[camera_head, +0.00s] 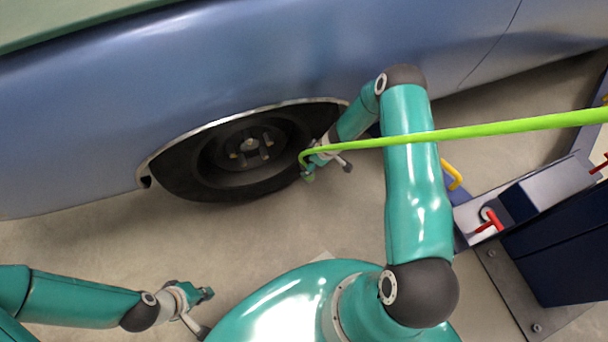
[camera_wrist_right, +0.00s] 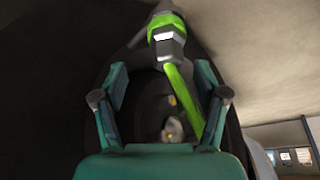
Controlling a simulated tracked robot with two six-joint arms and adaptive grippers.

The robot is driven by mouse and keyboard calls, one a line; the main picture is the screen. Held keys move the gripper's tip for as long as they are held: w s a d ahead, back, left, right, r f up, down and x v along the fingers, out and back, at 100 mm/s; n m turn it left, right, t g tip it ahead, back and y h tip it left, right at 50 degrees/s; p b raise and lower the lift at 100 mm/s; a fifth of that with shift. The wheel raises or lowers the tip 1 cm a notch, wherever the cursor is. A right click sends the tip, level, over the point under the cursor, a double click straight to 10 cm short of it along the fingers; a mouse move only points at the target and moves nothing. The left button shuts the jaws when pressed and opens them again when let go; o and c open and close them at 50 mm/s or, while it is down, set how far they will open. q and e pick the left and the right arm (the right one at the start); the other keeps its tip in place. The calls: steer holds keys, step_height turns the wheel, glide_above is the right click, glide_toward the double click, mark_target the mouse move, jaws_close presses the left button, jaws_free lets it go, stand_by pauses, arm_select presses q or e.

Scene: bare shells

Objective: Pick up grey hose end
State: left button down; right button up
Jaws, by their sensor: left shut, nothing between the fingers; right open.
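A bright green hose (camera_head: 480,131) runs in from the right in the head view, passes in front of my right arm and bends down beside my right gripper (camera_head: 322,168). In the right wrist view, its grey end (camera_wrist_right: 167,44) with a green band shows at the top, and the green hose (camera_wrist_right: 184,100) slants down from it near the right finger. My right gripper (camera_wrist_right: 164,100) is open, its fingers either side of the view; I cannot tell how deep the hose lies between them. My left gripper (camera_head: 200,296) is shut and empty at the lower left, far from the hose.
A blue car body (camera_head: 230,60) with a dark wheel (camera_head: 250,155) stands close behind my right gripper. A dark blue stand (camera_head: 560,240) with red handles (camera_head: 492,220) and a yellow handle (camera_head: 452,176) is at the right. The floor (camera_head: 80,240) at the left is clear.

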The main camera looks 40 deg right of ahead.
steer(key=f+b, duration=0.3)
steer(key=shift+a, duration=0.35)
steer(key=shift+b+x, duration=0.4)
steer(key=shift+x, duration=0.5)
steer(key=shift+w+a, duration=0.1)
